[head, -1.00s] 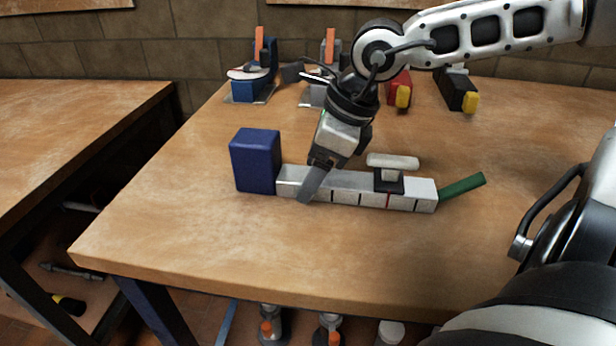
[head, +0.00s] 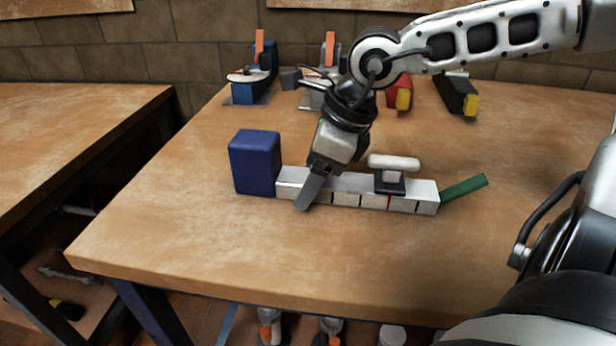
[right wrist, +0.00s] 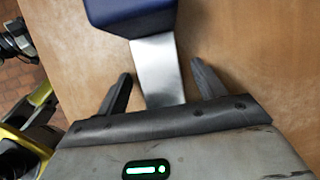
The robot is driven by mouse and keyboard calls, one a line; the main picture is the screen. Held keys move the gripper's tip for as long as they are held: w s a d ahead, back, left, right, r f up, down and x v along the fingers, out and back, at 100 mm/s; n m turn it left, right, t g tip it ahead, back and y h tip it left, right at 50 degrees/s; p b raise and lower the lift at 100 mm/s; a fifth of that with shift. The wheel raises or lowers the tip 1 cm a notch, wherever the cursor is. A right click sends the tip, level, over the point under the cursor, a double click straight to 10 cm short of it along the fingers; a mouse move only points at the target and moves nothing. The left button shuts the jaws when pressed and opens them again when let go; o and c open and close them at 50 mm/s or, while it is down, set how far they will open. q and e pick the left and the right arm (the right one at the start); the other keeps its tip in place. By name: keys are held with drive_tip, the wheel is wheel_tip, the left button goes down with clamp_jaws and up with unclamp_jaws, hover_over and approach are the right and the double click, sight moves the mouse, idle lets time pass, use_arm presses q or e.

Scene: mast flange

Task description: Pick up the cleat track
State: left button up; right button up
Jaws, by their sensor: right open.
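The cleat track (head: 346,185) is a long silver bar with a segmented front face, lying on the wooden table. A dark blue block (head: 255,162) stands at its left end and a green stick (head: 463,188) slants from its right end. A small black slider with a pale crossbar (head: 393,163) sits on it right of the middle. My right gripper (head: 314,186) is open over the left part of the bar, its near finger in front of it. In the right wrist view the bar (right wrist: 156,72) runs between the spread fingers (right wrist: 163,70), apart from both. My left gripper is not in view.
Clamp-like tools with orange handles (head: 259,45) stand at the back left of the table (head: 200,240). Red and black tools with yellow ends (head: 471,104) lie at the back right. The table in front of the bar is clear.

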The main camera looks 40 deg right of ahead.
idle(0.5)
drive_tip(key=shift+f, duration=0.1)
drive_tip(key=c, duration=1.3)
